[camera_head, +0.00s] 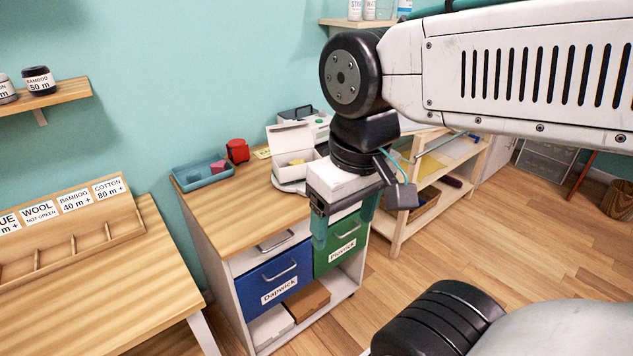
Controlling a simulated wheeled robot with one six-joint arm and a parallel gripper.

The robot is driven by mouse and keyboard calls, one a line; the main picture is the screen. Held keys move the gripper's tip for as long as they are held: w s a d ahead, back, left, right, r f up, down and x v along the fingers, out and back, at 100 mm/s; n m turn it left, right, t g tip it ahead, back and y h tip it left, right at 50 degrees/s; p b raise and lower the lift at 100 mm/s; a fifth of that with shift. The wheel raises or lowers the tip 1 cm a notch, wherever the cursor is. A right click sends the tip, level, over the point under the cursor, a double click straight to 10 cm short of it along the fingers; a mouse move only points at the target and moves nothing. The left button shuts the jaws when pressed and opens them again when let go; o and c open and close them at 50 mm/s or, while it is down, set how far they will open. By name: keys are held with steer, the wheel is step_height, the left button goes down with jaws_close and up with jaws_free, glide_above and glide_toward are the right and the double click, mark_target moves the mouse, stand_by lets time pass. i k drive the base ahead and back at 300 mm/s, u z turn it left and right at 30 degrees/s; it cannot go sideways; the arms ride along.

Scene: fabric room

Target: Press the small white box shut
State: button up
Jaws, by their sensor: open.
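The small white box (285,172) stands on the wooden top of the drawer cabinet (225,205), towards its right end. Its lid (289,137) is raised at the back, and something yellowish shows inside. A round pale plate or scale lies under or beside it. My gripper (328,238) hangs in front and to the right of the box, pointing down before the cabinet's front.
A blue tray (203,174) with small pieces and a red object (237,151) stand left of the box. A machine (312,121) stands behind it. A compartment table (75,265) is at left, and wooden shelves (425,185) at right.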

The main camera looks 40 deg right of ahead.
mark_target(290, 136)
steer(key=z, duration=0.5)
steer(key=i, duration=1.05)
steer(key=u, duration=0.5)
